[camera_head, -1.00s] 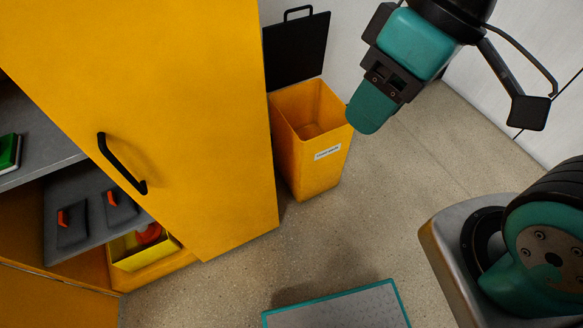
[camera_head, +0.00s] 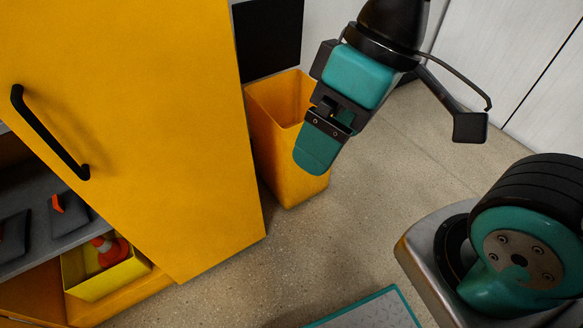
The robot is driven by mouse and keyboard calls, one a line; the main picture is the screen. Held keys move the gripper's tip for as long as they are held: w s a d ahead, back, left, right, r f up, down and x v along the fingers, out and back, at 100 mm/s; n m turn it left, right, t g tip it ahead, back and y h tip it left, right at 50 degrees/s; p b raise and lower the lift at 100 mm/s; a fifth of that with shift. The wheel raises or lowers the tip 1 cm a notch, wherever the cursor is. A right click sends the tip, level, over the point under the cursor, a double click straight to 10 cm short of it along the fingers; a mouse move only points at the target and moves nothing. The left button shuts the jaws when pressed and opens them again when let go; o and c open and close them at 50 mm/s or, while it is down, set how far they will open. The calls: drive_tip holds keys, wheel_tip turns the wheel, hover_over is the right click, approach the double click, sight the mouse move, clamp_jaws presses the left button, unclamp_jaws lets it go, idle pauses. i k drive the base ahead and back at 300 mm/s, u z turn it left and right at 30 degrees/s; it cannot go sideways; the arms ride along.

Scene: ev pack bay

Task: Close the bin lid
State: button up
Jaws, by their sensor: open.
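The yellow bin (camera_head: 285,185) stands on the floor beside the yellow cabinet, its top open. Its black lid (camera_head: 268,38) stands raised at the back, against the wall; its upper edge and handle are outside the picture. My gripper (camera_head: 316,155) hangs in front of the bin's right side in this view and hides part of the rim and the front label. The jaws are open and empty; one teal finger shows clearly, the other is mostly hidden. I cannot tell whether the gripper touches the bin, but it looks apart from the lid.
A yellow cabinet door (camera_head: 140,130) with a black handle (camera_head: 45,135) fills the left. Shelves behind it hold dark items and a yellow box (camera_head: 100,275) with an orange object. A teal-edged grey platform (camera_head: 375,312) lies at the bottom. Floor right of the bin is clear.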

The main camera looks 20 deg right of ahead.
sight(268, 33)
drive_tip(key=u, duration=0.05)
drive_tip(key=k, duration=0.5)
drive_tip(key=z, duration=1)
drive_tip(key=i, duration=1.65)
drive_tip(key=u, duration=0.25)
